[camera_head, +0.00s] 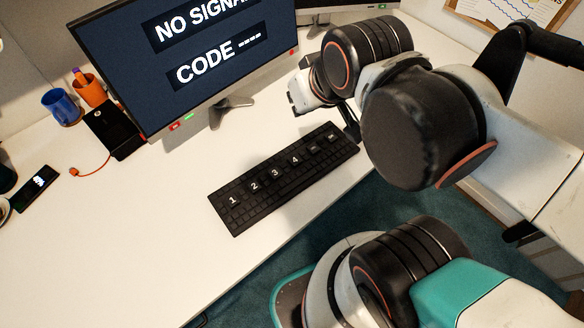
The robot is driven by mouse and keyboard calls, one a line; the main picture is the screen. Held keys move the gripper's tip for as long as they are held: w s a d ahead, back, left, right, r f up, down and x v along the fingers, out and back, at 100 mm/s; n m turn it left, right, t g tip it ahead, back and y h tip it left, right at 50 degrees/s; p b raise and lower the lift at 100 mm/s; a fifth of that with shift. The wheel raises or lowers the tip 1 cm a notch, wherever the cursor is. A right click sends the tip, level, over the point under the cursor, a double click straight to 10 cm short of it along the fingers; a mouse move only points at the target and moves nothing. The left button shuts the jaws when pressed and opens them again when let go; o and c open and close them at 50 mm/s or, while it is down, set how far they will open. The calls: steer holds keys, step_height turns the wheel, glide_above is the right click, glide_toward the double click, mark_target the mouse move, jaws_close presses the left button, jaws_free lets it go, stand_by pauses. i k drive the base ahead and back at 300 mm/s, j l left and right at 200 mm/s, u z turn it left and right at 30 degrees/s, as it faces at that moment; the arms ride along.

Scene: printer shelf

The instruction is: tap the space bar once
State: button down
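A black keyboard (262,203) lies on the white desk, running from lower left to upper right. It has large raised keys marked 1, 2, 3 and 4, and further raised keys with small labels towards its right end. I cannot clearly pick out the space bar among the dark keys. My gripper (350,122) shows only as a dark finger-like part at the keyboard's far right end. My arm hides the rest of it. I cannot tell whether it touches the keyboard or whether it is open.
A monitor (200,55) behind the keyboard reads "NO SIGNAL" and "CODE" with dashes. A blue cup (61,106), an orange cup (89,88), a black box (113,130) and a phone (37,187) are at the left. The desk (130,240) left of the keyboard is clear.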

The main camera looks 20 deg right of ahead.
mark_target(296, 184)
steer(key=z, duration=0.25)
steer(key=k+j+z, duration=0.2)
steer(key=j+z, duration=0.25)
steer(key=k+j+z, duration=0.25)
steer(key=z, duration=0.2)
steer(key=k+j+z, duration=0.15)
steer(key=k+j, duration=0.55)
steer(key=k, duration=0.15)
